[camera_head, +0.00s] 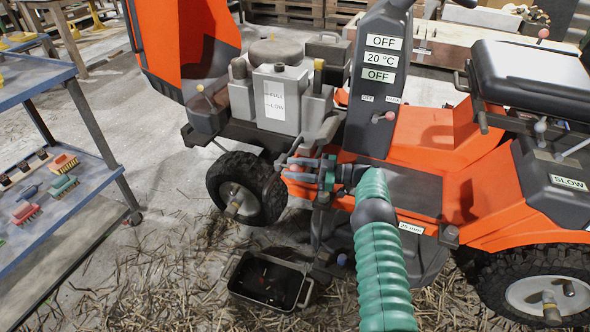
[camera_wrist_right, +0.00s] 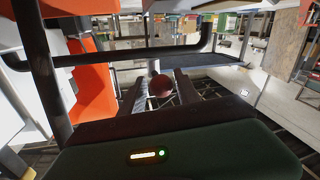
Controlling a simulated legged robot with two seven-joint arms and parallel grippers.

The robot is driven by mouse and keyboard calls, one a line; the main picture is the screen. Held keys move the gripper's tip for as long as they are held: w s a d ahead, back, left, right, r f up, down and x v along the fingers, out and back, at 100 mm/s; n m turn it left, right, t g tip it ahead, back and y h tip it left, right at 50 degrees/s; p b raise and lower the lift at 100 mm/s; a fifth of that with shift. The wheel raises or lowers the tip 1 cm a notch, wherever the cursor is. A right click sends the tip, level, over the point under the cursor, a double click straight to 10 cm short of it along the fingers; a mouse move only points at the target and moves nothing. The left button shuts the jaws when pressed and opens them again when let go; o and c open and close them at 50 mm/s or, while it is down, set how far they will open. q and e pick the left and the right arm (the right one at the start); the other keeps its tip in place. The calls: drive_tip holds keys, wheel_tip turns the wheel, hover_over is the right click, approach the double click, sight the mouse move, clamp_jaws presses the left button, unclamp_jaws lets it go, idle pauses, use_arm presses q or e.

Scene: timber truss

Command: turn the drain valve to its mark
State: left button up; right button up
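An orange ride-on mower (camera_head: 440,140) stands in the middle of the head view. My right gripper (camera_head: 292,168) reaches across its front side, below the grey engine block, with fingers pointing left. A small red ball knob (camera_head: 295,169) shows between the fingers; in the right wrist view the red ball (camera_wrist_right: 162,86) lies between two dark fingers that stand apart, with a gap visible beside it. It may be the drain valve's handle, but the valve body and its mark cannot be made out. My left gripper is out of view.
A black pan (camera_head: 236,280) sits on the straw-strewn floor below. The front wheel (camera_head: 238,190) stands left of my gripper. A blue shelf trolley (camera_head: 90,200) with brushes is at the left. In the wrist view a dark bar (camera_wrist_right: 110,57) crosses beyond the fingers.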

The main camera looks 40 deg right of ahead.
drive_tip(key=shift+o, duration=0.7)
drive_tip(key=shift+s+d, duration=0.2)
drive_tip(key=shift+d, duration=0.1)
drive_tip(key=p+v, duration=0.3)
drive_tip(key=v, duration=0.4)
drive_tip(key=shift+f, duration=0.1)
